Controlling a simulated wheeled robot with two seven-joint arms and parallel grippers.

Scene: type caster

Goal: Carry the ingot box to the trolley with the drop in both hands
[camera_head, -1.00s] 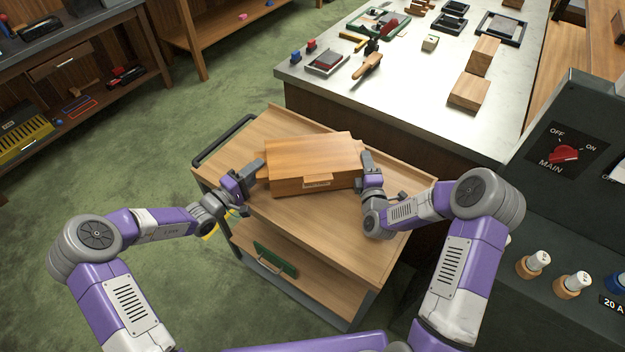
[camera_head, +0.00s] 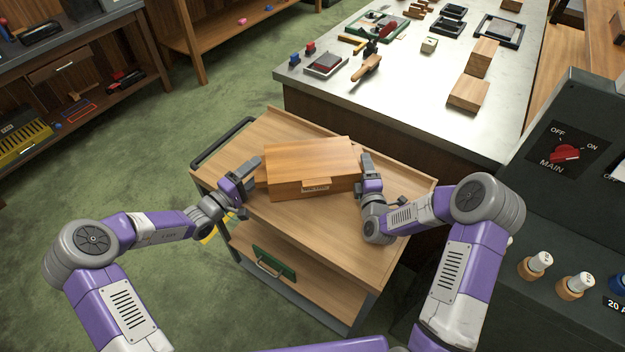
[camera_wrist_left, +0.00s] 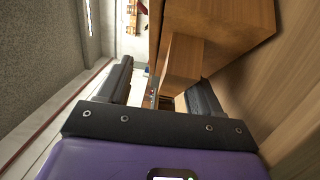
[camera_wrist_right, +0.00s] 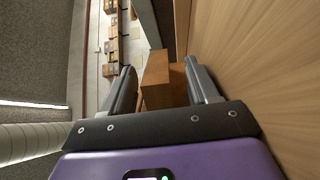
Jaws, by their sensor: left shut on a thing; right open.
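The ingot box (camera_head: 311,163), a closed brown wooden box with a small front tab, sits on the top shelf of the wooden trolley (camera_head: 330,240). My left gripper (camera_head: 248,180) is at the box's left end. It is shut on the ingot box, at the wooden end block (camera_wrist_left: 181,68) in the left wrist view, though a gap shows beside one finger. My right gripper (camera_head: 368,172) is open at the right end. Its fingers stand either side of the other end block (camera_wrist_right: 160,82) in the right wrist view. The box's underside is hidden.
A pale-topped workbench (camera_head: 430,105) with blocks and tools stands behind and right of the trolley. A dark panel with a red switch (camera_head: 565,153) is at right. The trolley has a black handle (camera_head: 222,143). Green floor lies open at left.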

